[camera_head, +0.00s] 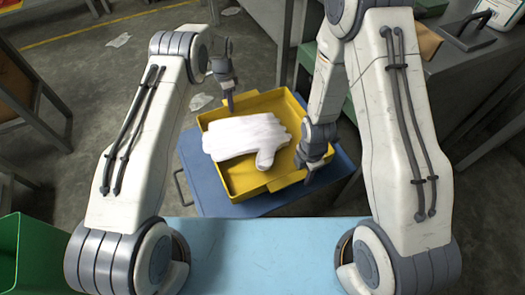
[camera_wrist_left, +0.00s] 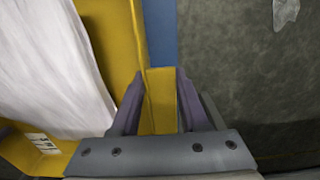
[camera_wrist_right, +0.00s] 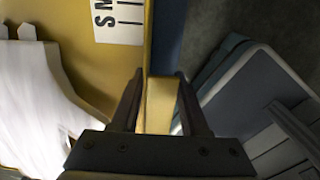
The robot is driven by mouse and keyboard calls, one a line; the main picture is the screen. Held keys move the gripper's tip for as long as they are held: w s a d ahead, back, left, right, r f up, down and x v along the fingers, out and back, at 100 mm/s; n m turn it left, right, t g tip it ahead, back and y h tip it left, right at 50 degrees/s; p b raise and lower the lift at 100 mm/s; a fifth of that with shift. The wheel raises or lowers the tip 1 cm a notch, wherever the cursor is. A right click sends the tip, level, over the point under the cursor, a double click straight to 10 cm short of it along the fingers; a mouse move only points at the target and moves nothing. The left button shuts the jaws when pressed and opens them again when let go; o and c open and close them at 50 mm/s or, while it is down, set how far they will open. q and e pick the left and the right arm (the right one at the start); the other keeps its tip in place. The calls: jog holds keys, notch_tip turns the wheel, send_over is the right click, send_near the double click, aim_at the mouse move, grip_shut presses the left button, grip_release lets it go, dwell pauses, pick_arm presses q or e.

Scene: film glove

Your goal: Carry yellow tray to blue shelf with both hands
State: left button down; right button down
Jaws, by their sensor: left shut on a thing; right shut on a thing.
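The yellow tray (camera_head: 240,182) is in the middle of the head view, with a white glove (camera_head: 240,138) lying in it. It is over the blue shelf (camera_head: 190,170), whose surface shows around it; I cannot tell whether they touch. My left gripper (camera_head: 229,104) is shut on the tray's far-left rim; the left wrist view shows its fingers (camera_wrist_left: 157,85) on either side of the yellow wall. My right gripper (camera_head: 304,172) is shut on the rim at the right; the right wrist view shows its fingers (camera_wrist_right: 158,85) around the yellow edge.
A light blue surface (camera_head: 265,250) lies in front, at the bottom of the head view. A green bin (camera_head: 35,255) stands at the lower left. A grey bench (camera_head: 465,85) is at the right. Grey floor with scraps of paper (camera_head: 201,102) shows behind.

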pick_arm(q)
jog(key=shift+f, duration=0.1)
pick_arm(e)
jog(key=shift+f, duration=0.1)
